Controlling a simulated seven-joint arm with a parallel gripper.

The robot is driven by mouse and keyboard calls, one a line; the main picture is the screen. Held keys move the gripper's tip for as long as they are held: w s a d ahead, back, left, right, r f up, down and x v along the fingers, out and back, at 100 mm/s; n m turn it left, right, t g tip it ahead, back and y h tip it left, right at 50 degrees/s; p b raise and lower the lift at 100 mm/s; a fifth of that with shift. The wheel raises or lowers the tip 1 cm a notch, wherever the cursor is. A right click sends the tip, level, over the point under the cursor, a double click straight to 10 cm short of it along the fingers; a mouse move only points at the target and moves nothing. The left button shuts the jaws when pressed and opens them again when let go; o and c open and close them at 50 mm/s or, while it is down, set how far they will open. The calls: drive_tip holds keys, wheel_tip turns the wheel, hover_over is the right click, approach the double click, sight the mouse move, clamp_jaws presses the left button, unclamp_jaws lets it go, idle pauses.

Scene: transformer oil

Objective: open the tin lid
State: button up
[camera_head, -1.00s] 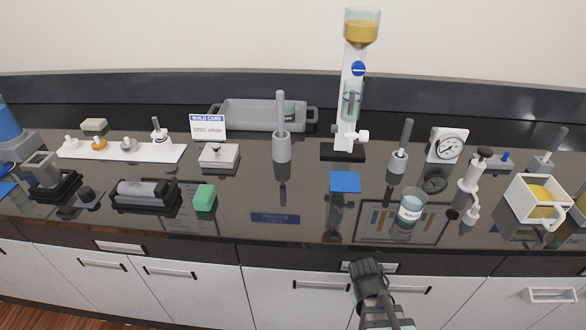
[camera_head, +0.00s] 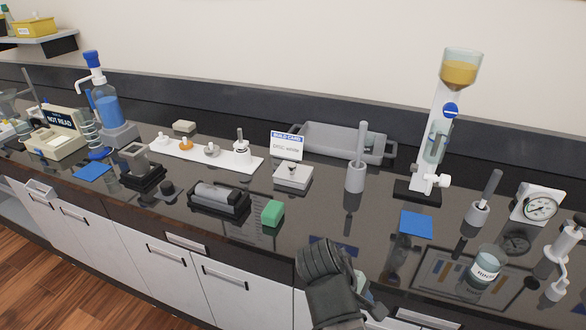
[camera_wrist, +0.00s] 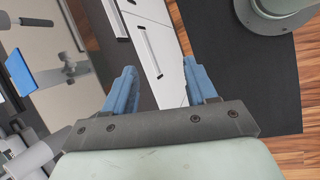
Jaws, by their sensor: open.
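My gripper is at the front edge of the bench in the head view, partly hidden behind my own arm. In the wrist view my gripper (camera_wrist: 160,88) has its two blue fingers apart with nothing between them. It points down past the cabinet fronts and is well away from the box.
A green block (camera_head: 273,213) and a black holder with a grey cylinder (camera_head: 218,199) lie in front of the box. A grey pestle-like rod in a cup (camera_head: 356,172) stands to its right, near a tall oil column (camera_head: 439,130). A grey tray (camera_head: 345,143) is behind.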

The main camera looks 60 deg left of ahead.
drive_tip(key=s+a+r+m+y, duration=0.1)
drive_tip(key=s+a+r+y, duration=0.1)
drive_tip(key=s+a+r, duration=0.7)
drive_tip(key=s+a+r+t+y, duration=0.1)
drive_tip(key=s+a+r+y, duration=0.1)
drive_tip(key=s+a+r, duration=0.65)
drive_tip(key=s+a+r+m+y, duration=0.1)
drive_tip(key=s+a+r+y, duration=0.4)
drive_tip(key=a, duration=0.8)
drive_tip(key=m+g+h, duration=0.6)
drive_tip(key=m+h, duration=0.1)
drive_tip(key=m, duration=0.3)
approach(292, 164)
wheel_tip(292, 164, down, 9)
drive_tip(key=shift+w+d+r, duration=0.1)
drive_tip(key=shift+d+r, duration=0.05)
drive_tip(key=shift+r, duration=0.05)
drive_tip(key=shift+c, duration=0.3)
